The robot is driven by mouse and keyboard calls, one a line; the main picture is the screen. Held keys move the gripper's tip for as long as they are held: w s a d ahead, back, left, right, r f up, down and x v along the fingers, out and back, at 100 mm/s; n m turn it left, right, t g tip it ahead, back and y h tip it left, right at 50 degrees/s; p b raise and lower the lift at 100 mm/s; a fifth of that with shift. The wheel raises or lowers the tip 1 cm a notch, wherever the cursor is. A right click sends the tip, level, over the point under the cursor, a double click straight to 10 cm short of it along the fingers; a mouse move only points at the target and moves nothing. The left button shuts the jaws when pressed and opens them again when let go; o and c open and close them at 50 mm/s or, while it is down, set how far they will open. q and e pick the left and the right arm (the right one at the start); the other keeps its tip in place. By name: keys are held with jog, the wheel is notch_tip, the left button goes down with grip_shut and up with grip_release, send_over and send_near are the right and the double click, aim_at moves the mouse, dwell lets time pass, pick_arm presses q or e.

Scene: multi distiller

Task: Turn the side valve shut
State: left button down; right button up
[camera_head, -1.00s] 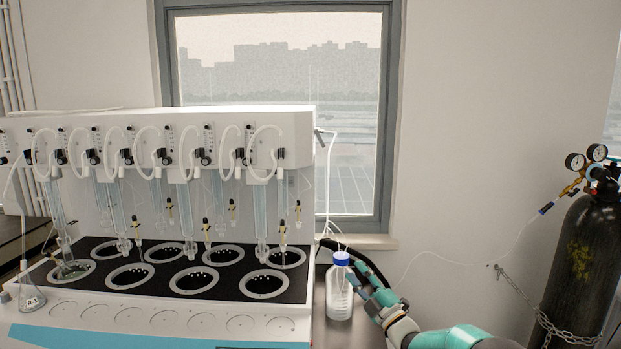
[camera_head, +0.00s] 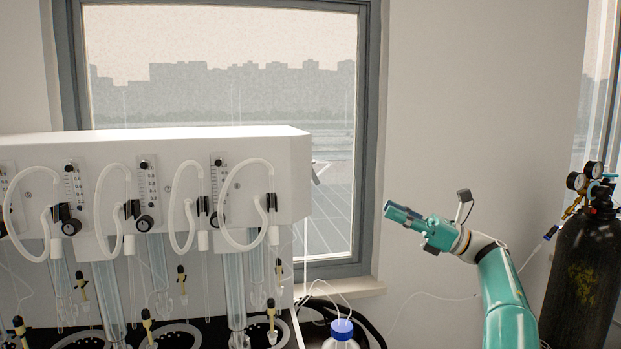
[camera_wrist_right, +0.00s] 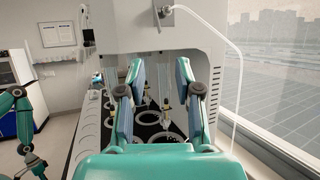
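The side valve (camera_head: 319,172) is a small grey fitting with a lever, high on the right side wall of the white distiller (camera_head: 270,160). It also shows in the wrist view (camera_wrist_right: 163,14), at the top, with a white tube beside it. The exact lever angle is too small to tell. My right gripper (camera_head: 398,211) is raised to the right of the valve, apart from it, fingers pointing left. In the wrist view its two fingers (camera_wrist_right: 157,72) are spread with nothing between them, below the valve. A teal part of my left arm (camera_wrist_right: 22,122) shows at far left; its gripper is not clear.
A blue-capped bottle (camera_head: 342,330) stands below, near a dark hose. A white tube (camera_wrist_right: 236,80) hangs down from the valve area. A black gas cylinder (camera_head: 582,270) with gauges stands at right. The space between gripper and valve is clear.

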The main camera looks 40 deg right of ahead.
jog(key=p+x, duration=0.5)
jog(key=x, duration=1.2)
jog(key=shift+a, duration=0.15)
jog(key=shift+s, duration=0.1)
grip_shut()
